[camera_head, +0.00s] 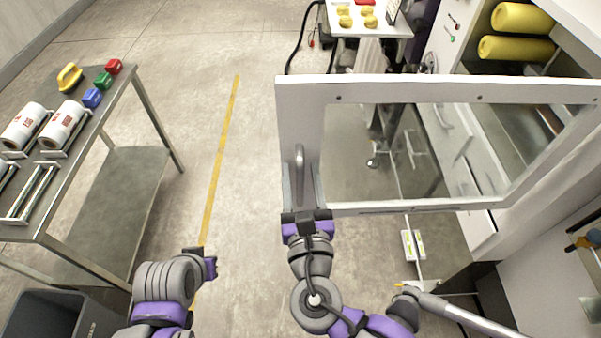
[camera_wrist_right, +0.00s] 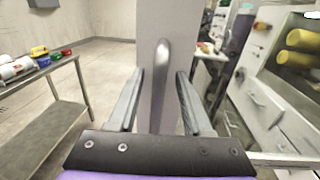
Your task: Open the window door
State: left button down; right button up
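The window door (camera_head: 345,90) is a white frame around a clear pane, swung out from the machine on the right. Its grey curved handle (camera_head: 299,165) is on the left end of the frame. My right gripper (camera_head: 303,190) is at this handle. In the right wrist view the two fingers (camera_wrist_right: 158,110) are apart, on either side of the door's edge and handle (camera_wrist_right: 161,62), with gaps visible. My left gripper (camera_head: 212,265) is low at the left, away from the door; its fingers cannot be made out.
A metal cart (camera_head: 120,200) with rolls and coloured blocks stands at the left, above a dark bin (camera_head: 50,315). Yellow rolls (camera_head: 515,48) lie in the machine at the upper right. A small table (camera_head: 375,28) stands behind the door. The floor between cart and door is clear.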

jog(key=shift+s, duration=0.15)
jog(key=s, duration=1)
jog(key=shift+s+b, duration=0.25)
jog(key=shift+b, duration=0.1)
jog(key=shift+d, duration=0.1)
